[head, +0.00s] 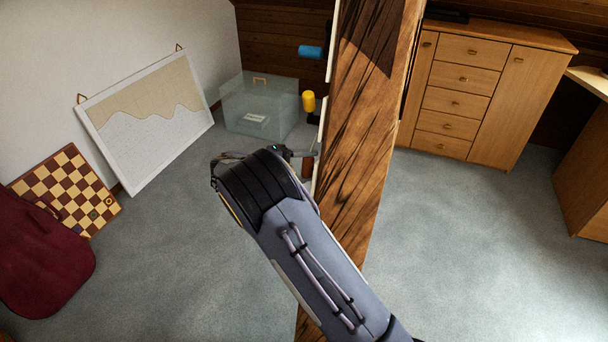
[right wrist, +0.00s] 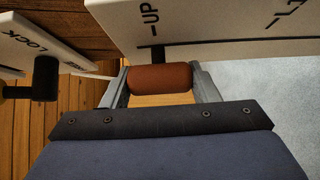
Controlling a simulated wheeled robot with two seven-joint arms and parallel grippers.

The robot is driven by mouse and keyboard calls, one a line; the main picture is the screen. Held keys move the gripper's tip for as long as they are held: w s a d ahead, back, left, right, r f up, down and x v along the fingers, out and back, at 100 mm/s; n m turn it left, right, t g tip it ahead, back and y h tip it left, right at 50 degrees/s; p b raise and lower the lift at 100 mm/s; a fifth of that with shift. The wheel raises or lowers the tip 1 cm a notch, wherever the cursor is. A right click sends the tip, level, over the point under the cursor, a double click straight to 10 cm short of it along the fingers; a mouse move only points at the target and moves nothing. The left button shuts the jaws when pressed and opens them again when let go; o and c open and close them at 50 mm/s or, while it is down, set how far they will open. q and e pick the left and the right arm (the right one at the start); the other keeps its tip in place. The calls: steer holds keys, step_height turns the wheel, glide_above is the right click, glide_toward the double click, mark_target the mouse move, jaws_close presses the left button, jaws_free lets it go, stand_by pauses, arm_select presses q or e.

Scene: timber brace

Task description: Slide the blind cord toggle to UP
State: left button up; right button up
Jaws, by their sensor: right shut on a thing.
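The red-brown toggle (head: 307,165) stands out from the left side of the timber brace (head: 362,120), below a yellow handle. In the right wrist view the toggle (right wrist: 160,78) is a cylinder on a dark stem, beside a white plate (right wrist: 215,28) marked UP. The stem is close to the UP mark, slightly to its right. My right gripper (head: 298,156) is shut on the toggle; in the right wrist view its fingers (right wrist: 160,92) hold the two ends. My own arm hides part of the gripper in the head view. My left gripper is not in view.
A yellow handle (head: 308,101) and a blue handle (head: 310,52) stick out higher on the brace. A plate marked LOCK (right wrist: 30,48) with a dark handle (right wrist: 45,78) is close left of the gripper. A clear box (head: 260,105) stands behind. Carpet is open at right.

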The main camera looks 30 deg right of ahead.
steer(key=shift+w+r, duration=0.15)
steer(key=shift+r, duration=0.3)
steer(key=o, duration=1.4)
steer(key=shift+f, duration=0.1)
steer(key=v, duration=0.7)
steer(key=shift+a, duration=0.4)
